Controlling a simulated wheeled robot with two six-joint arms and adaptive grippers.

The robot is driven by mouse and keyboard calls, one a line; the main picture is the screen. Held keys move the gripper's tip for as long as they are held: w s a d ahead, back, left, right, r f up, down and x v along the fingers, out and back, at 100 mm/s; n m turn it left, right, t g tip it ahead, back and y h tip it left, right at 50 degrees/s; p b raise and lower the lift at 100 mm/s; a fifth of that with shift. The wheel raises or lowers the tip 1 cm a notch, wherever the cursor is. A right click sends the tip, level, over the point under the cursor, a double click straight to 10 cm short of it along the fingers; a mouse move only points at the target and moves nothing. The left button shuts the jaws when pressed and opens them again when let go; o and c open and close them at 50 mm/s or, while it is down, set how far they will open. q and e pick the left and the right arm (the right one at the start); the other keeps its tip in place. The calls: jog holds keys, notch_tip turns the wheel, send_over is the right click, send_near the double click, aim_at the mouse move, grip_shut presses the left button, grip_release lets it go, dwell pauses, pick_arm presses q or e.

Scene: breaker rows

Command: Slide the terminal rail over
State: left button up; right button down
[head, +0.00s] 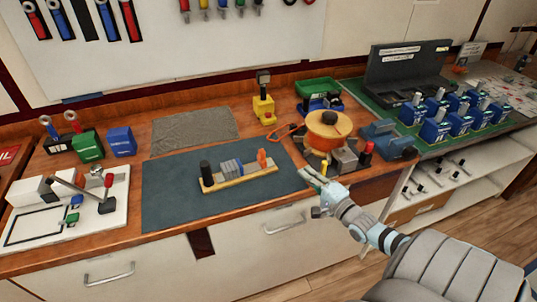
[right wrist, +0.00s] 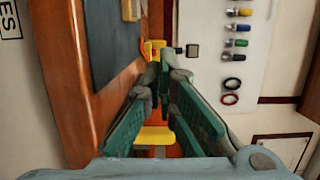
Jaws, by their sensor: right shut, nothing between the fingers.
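The terminal rail (head: 240,181) is a tan strip lying on the dark blue-grey mat (head: 180,215). It carries a black post at its left end, grey terminal blocks in the middle and an orange piece at its right end. In the right wrist view a bit of tan (right wrist: 131,10), apparently the rail, shows at the top edge. My right gripper (head: 308,176) is shut and empty, to the right of the rail and apart from it, by the mat's right edge. Its fingers (right wrist: 160,75) show close together in the right wrist view. My left gripper is not in view.
An orange spool (head: 329,124) on a stand is just beyond my right gripper. A yellow device (head: 263,108) stands behind the mat. A white board with a lever (head: 103,217) lies at left. The mat is bare around the rail. Blue breakers (head: 434,132) stand at right.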

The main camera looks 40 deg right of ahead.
aim_at(276, 168)
jog(key=shift+w+d+f+b, duration=0.15)
jog(key=shift+w+b, duration=0.1)
jog(key=shift+w, duration=0.35)
jog(key=shift+w+a+f+b, duration=0.1)
jog(key=shift+w+b, duration=0.1)
jog(key=shift+w, duration=0.4)
jog(key=w+b, duration=0.1)
jog(key=w, duration=0.1)
jog(key=w+b, duration=0.4)
jog(key=shift+w+d+f, duration=0.1)
jog(key=shift+d, duration=0.2)
jog(key=shift+w+a, duration=0.2)
jog(key=shift+w, duration=0.5)
jog(key=shift+w+a+r+p, duration=0.2)
jog(key=shift+a+p, duration=0.2)
jog(key=shift+a, duration=0.15)
jog(key=shift+w+a+r+p, duration=0.2)
jog(key=shift+a+p, duration=0.2)
jog(key=shift+a, duration=0.7)
jog(key=shift+w+f, duration=0.1)
